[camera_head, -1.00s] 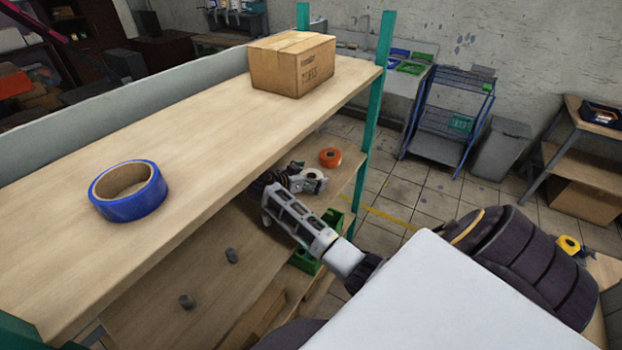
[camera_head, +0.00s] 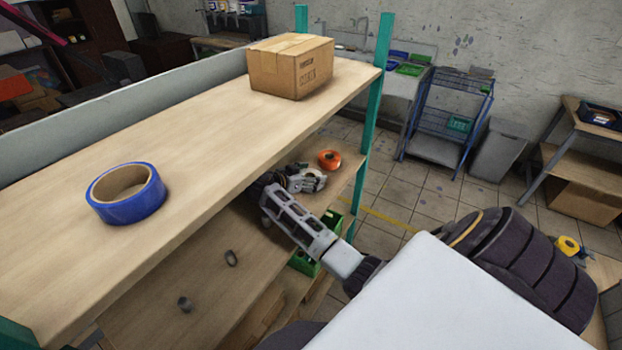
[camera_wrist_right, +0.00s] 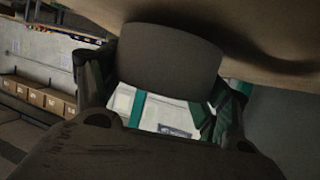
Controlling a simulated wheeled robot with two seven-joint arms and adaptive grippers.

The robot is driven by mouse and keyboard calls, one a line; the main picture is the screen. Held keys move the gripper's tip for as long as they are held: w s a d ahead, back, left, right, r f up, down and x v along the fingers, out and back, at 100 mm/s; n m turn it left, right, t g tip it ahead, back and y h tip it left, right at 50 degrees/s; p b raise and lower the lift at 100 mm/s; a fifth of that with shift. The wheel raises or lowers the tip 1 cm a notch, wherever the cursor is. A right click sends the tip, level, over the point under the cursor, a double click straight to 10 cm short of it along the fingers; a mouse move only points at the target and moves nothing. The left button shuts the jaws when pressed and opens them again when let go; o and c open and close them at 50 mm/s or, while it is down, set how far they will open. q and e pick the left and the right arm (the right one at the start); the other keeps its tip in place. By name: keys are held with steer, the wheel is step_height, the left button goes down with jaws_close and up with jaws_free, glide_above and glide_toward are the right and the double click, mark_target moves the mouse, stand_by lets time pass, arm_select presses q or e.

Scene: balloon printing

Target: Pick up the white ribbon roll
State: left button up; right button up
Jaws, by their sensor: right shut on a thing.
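The white ribbon roll (camera_head: 317,181) is in the head view, at my right gripper over the lower shelf, partly hidden by the fingers. My right gripper (camera_head: 305,179) reaches in from the lower right under the top shelf and is shut on the roll. In the right wrist view, a shaded, dark grey rounded shape (camera_wrist_right: 170,60), which appears to be the roll, fills the space between the fingers. My left gripper is not in view.
The top shelf (camera_head: 200,140) overhangs the lower shelf (camera_head: 190,270) and holds a blue tape roll (camera_head: 127,208) and a cardboard box (camera_head: 290,75). An orange roll (camera_head: 329,159) lies just behind my right gripper. A green shelf post (camera_head: 376,90) stands to the right.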

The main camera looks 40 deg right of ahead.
step_height(320, 180, up, 9)
steer(key=b, duration=0.1)
stand_by(0.4)
steer(key=shift+r, duration=0.1)
stand_by(1.3)
